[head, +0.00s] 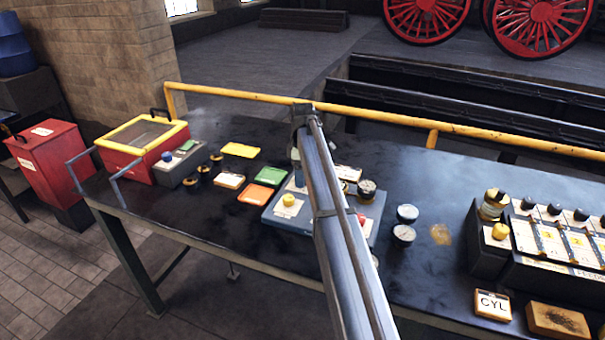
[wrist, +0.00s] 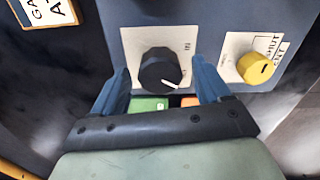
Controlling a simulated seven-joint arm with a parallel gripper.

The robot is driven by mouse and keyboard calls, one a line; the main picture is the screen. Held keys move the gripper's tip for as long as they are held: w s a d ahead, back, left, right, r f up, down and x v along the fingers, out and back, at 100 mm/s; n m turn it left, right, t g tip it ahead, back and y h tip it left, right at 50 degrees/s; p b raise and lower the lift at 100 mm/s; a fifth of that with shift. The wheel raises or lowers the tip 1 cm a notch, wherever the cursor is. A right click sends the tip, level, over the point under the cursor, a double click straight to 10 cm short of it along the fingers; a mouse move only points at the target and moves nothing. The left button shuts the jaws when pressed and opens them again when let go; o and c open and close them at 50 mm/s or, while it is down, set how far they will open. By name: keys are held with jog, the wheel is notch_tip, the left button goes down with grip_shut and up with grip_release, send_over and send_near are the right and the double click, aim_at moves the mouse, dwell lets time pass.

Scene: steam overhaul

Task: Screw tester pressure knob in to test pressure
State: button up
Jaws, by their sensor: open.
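The tester is a blue-grey box (head: 276,214) on the dark bench in the head view, and its face (wrist: 212,14) fills the top of the wrist view. The black pressure knob (wrist: 160,72) sits on a white plate marked "IN", its white pointer toward the lower right. My gripper (wrist: 163,76) is open, with one blue finger on each side of the knob. Gaps show between fingers and knob, so it does not look gripped. A yellow knob (wrist: 261,68) on a labelled plate is just right of the right finger. In the head view my arm hides the black knob.
Green (head: 270,175) and orange (head: 256,192) trays lie left of the tester. Round gauges (head: 404,233) stand to its right, then a dark rack with several labelled units (head: 545,240). A yellow rail (head: 390,119) runs along the far side.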

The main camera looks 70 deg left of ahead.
jog(key=shift+f, duration=0.15)
jog(key=c, duration=1)
